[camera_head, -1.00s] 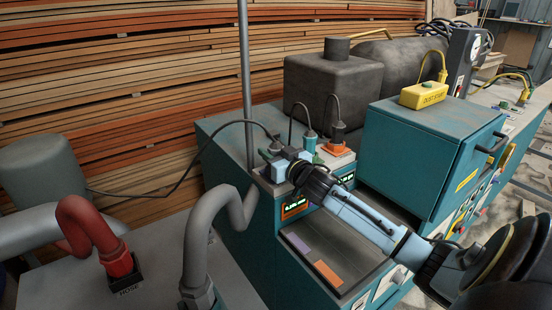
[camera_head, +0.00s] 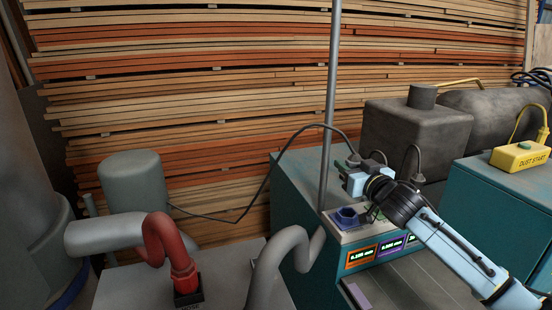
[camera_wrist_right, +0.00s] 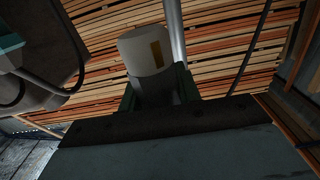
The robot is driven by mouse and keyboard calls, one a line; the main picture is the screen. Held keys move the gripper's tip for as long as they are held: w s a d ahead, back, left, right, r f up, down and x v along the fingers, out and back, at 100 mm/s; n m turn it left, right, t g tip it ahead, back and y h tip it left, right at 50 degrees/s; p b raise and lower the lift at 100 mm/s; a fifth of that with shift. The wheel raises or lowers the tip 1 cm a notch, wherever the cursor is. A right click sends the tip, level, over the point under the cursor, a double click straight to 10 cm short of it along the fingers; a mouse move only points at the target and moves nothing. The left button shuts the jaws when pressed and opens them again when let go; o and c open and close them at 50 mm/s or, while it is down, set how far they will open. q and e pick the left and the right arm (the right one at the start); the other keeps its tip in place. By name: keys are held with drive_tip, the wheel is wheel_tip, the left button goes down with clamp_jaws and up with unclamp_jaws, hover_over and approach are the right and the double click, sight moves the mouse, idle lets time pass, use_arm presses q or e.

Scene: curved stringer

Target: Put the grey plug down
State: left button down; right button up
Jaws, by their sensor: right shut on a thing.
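My right gripper (camera_head: 354,174) is shut on the grey plug. It is in the air above and slightly beyond a blue socket (camera_head: 346,217) on the teal machine's top. In the right wrist view the plug (camera_wrist_right: 146,52) is a pale grey cylinder with a yellow mark, held between green fingertips (camera_wrist_right: 156,92). In the head view the gripper mostly hides the plug. A black cable (camera_head: 290,150) runs from the gripper area left to behind a grey-green tank. The socket looks empty. My left gripper is not in view.
Other cabled plugs stand right beside my gripper, partly hidden by it. A grey pole (camera_head: 331,110) rises just left of the gripper. A grey bent hose (camera_head: 262,265) and a red hose (camera_head: 170,245) stand on the grey top (camera_head: 225,285) at left. A yellow box (camera_head: 520,155) is at right.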

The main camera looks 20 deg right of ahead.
drive_tip(key=s+a+f+n+y, duration=0.15)
drive_tip(key=s+a+f, duration=0.25)
drive_tip(key=a+f, duration=0.65)
drive_tip(key=s+a, duration=0.5)
drive_tip(key=a, duration=0.2)
drive_tip(key=s+a, duration=0.5)
drive_tip(key=a, duration=0.3)
drive_tip(key=shift+a, duration=0.2)
